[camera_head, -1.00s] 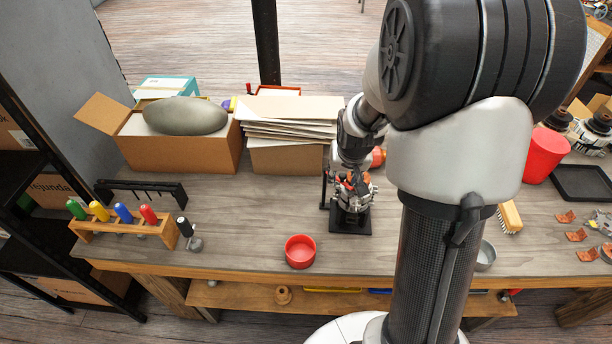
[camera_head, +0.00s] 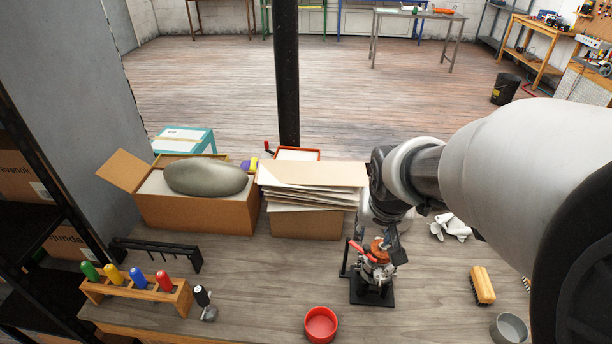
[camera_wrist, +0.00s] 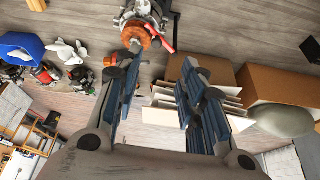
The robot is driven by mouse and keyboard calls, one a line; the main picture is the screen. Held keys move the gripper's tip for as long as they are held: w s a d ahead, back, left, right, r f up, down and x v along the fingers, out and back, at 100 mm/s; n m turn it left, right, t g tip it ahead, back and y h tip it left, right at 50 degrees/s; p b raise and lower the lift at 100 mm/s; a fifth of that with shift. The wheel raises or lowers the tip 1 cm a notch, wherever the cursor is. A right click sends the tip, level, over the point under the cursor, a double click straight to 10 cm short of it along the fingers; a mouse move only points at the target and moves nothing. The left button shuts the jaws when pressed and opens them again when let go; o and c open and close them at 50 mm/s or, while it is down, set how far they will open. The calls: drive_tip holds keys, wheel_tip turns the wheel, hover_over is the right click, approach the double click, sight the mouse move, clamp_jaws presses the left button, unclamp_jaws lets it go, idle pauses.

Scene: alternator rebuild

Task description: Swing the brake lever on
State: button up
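A small fixture (camera_head: 372,278) stands on the workbench on a black base, with metal parts and an orange-red coil in its upper part. A red lever (camera_head: 360,250) slants out from its upper left; I take this to be the brake lever. In the wrist view the red lever (camera_wrist: 160,38) lies beside the orange coil (camera_wrist: 132,38), at the top. My gripper (camera_wrist: 163,62) is open, its blue-lined fingers spread wide with nothing between them. In the head view my gripper (camera_head: 393,245) is just behind and above the fixture, partly hidden by it; contact cannot be told.
A red bowl (camera_head: 321,324) stands in front of the fixture. A stack of cardboard sheets (camera_head: 312,185) and an open box (camera_head: 205,212) stand behind left. A screwdriver rack (camera_head: 135,290) stands left.

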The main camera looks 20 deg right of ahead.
drive_tip(key=s+a+r+n+y+p, duration=0.1)
drive_tip(key=s+a+r+n, duration=0.2)
drive_tip(key=s+a+r, duration=0.4)
drive_tip(key=shift+s+a+r+n+t, duration=0.3)
drive_tip(key=shift+s+a+r+n, duration=0.1)
drive_tip(key=shift+s+a, duration=1.35)
drive_tip(key=shift+a, duration=0.1)
drive_tip(key=shift+n+y, duration=0.5)
drive_tip(key=shift+n, duration=0.3)
drive_tip(key=s+a, duration=0.1)
drive_tip(key=s, duration=0.1)
drive_tip(key=s+a, duration=0.1)
drive_tip(key=s, duration=0.1)
drive_tip(key=shift+a+r, duration=0.1)
drive_tip(key=shift+a, duration=0.2)
drive_tip(key=shift+w, duration=0.15)
drive_tip(key=shift+d, duration=0.1)
drive_tip(key=shift+c, duration=0.4)
